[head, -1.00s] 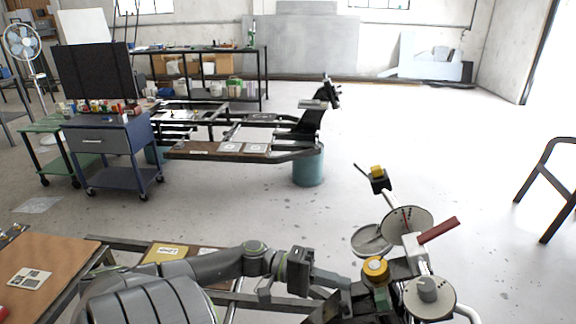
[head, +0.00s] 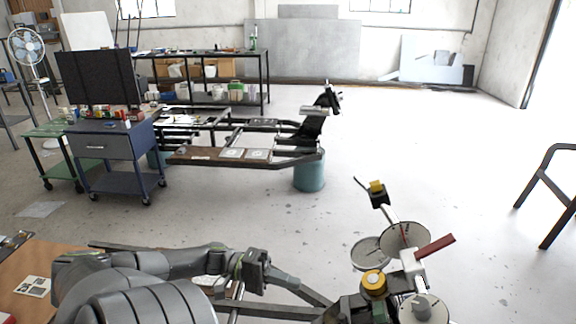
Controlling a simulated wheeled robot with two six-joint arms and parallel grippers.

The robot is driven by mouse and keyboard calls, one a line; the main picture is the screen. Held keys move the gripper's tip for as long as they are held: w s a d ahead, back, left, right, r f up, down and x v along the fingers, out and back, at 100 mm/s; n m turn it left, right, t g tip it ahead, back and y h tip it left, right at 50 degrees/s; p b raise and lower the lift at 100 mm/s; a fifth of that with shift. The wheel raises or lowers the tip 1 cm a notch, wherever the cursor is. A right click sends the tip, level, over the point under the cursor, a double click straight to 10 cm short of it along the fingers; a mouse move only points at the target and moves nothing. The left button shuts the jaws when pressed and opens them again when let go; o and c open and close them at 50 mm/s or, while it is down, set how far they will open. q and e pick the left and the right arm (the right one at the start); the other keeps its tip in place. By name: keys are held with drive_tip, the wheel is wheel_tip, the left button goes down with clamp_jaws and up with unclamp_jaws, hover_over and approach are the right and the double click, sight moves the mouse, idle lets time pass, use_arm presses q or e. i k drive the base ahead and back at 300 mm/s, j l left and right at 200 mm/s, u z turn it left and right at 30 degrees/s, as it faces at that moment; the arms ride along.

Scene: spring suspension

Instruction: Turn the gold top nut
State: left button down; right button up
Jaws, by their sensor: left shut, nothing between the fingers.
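The gold top nut (head: 374,282) is a round yellow-gold cap with a lighter top. It sits on the dark suspension assembly (head: 350,307) at the lower right of the head view. My left arm comes in from the lower left. My left gripper (head: 318,297) points right and down toward the assembly. It is shut and empty, left of the nut and apart from it in the picture. Its exact distance in depth is hard to tell. The spring is not clearly visible. My right gripper is not in view.
Grey discs (head: 405,238), a red handle (head: 435,246) and a small yellow block (head: 377,187) stand close around the nut. A brown tabletop (head: 30,262) is at left. A blue cart (head: 100,146) and another chassis are farther back.

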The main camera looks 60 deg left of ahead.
sight(379, 288)
drive_tip(key=k+l, duration=0.2)
drive_tip(key=l, duration=0.2)
drive_tip(key=k+l, duration=0.2)
drive_tip(key=l, duration=0.2)
drive_tip(key=k+l, duration=0.25)
drive_tip(key=l, duration=0.1)
